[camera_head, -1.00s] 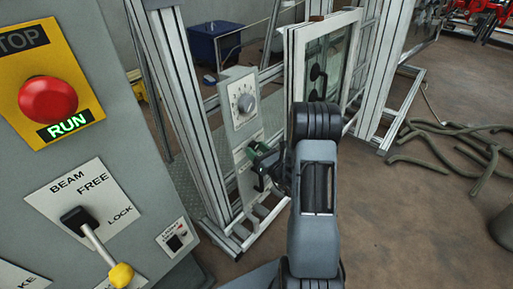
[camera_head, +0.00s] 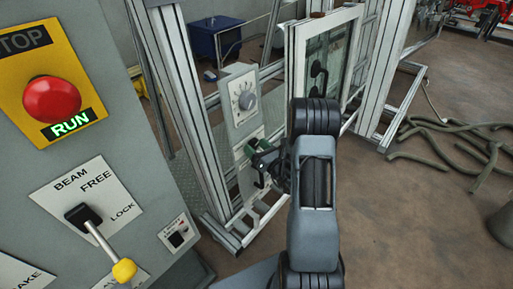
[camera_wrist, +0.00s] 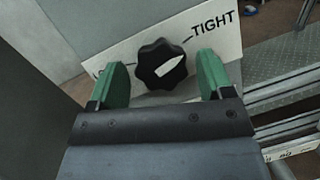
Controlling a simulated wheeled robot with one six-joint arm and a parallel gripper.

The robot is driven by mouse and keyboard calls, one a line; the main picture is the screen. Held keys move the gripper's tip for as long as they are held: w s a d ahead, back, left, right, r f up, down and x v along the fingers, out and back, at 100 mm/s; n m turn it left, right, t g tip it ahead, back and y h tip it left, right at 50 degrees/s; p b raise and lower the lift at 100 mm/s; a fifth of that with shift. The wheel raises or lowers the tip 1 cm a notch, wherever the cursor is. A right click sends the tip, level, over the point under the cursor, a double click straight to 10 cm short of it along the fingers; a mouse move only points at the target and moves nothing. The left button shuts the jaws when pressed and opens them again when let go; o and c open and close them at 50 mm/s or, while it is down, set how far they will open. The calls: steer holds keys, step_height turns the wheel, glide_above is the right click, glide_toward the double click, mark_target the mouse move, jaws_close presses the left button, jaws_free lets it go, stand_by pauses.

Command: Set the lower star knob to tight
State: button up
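The lower star knob (camera_wrist: 160,64) is black with a white pointer, on a white label plate (camera_wrist: 212,37) in the wrist view. The word TIGHT is at the plate's upper right, with a tick mark beside it. The pointer aims up and right, roughly toward that tick. The other end's word is mostly hidden by a finger. My gripper (camera_wrist: 162,82) has its green fingers spread, one each side of the knob, with visible gaps to it. In the head view my gripper (camera_head: 262,160) is at the panel's lower part, and the knob is hidden there.
A round grey dial (camera_head: 246,101) sits higher on the same panel. Aluminium frame posts (camera_head: 187,110) stand to its left, and a white-framed window (camera_head: 325,60) to its right. A grey console (camera_head: 90,150) with a red button and a yellow-tipped lever fills the left. Hoses (camera_head: 455,140) lie on the floor.

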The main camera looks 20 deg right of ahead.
steer(key=shift+o, duration=0.3)
steer(key=shift+s+d, duration=0.2)
steer(key=shift+s, duration=0.3)
steer(key=v, duration=1.2)
steer(key=shift+s+f, duration=0.2)
steer(key=shift+s, duration=0.2)
steer(key=shift+f, duration=0.1)
